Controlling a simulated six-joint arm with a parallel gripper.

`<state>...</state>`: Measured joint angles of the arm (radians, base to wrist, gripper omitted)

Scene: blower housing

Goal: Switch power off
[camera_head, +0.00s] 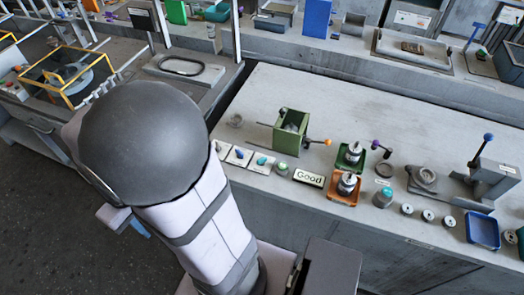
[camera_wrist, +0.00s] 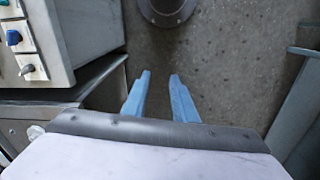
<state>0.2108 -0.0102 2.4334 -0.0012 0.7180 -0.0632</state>
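Three small switches on white plates stand in a row at the bench's near left edge: a metal toggle (camera_head: 220,148), a blue one (camera_head: 240,154) and a teal one (camera_head: 262,161). Their labels are too small to read, so I cannot tell which is power. The wrist view shows the metal toggle (camera_wrist: 32,72) and the blue switch (camera_wrist: 13,38) at the upper left. My gripper (camera_wrist: 160,75) has its two blue fingers apart, with nothing between them, over the floor and off to the right of the switches. In the head view my arm mostly hides it.
A green button (camera_head: 283,168) and a "Good" sign (camera_head: 309,178) stand right of the switches. A green box fixture (camera_head: 288,140) is behind them. An orange tray (camera_head: 344,199) with a metal part is farther right. The bench's side wall (camera_wrist: 88,30) borders the open floor (camera_wrist: 225,70).

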